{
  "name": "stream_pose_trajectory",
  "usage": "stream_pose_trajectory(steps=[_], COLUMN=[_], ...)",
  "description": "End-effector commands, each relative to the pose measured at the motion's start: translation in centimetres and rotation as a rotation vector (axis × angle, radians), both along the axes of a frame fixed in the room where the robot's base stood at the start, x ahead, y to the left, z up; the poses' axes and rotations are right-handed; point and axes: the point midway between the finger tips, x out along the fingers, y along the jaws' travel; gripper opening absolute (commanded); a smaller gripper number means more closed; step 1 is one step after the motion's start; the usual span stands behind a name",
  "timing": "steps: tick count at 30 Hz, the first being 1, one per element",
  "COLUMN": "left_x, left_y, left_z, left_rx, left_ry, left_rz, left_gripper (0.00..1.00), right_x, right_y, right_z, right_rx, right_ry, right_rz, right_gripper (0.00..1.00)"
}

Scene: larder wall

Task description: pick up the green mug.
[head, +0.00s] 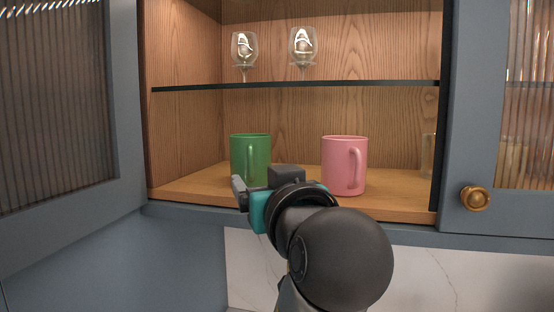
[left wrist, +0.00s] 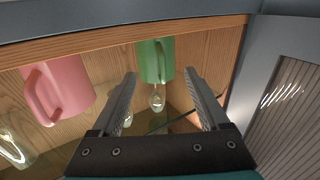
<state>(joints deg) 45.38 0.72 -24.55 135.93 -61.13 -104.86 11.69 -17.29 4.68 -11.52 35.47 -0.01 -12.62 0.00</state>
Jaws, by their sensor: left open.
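The green mug (head: 243,158) stands upright on the cabinet's bottom board, left of centre, with its handle facing me. My left gripper (head: 261,186) is open and empty just in front of the mug, covering part of its lower right side in the head view. In the left wrist view, which looks upside down, the green mug (left wrist: 154,62) shows between and beyond the spread fingers of my left gripper (left wrist: 160,76). I see no contact between the fingers and the mug. My right gripper is not in view.
A pink mug (head: 343,166) stands to the right on the same board (head: 400,207). A clear glass (head: 428,155) is by the right wall. Two stemmed glasses (head: 244,50) are on the dark-edged shelf (head: 340,84) above. Cabinet doors flank the opening at left (head: 125,110) and right (head: 470,120).

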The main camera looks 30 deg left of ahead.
Motion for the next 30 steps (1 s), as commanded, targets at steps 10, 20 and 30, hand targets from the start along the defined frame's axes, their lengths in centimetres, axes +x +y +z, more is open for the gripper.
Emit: stream_pose_trajectory(steps=[10, 20, 30], left_x=[2.3, 5.6, 5.7], left_y=[2.0, 4.6, 4.7], left_z=[0.0, 0.0, 0.0], left_rx=[0.003, 0.002, 0.000], left_ry=[0.004, 0.004, 0.003], left_rz=[0.002, 0.002, 0.000], left_gripper=[0.78, 0.78, 0.69], right_x=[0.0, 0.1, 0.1], right_y=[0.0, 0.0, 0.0], right_z=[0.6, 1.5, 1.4], right_rx=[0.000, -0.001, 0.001], right_ry=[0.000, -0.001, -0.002], right_rz=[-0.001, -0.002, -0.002], right_gripper=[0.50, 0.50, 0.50])
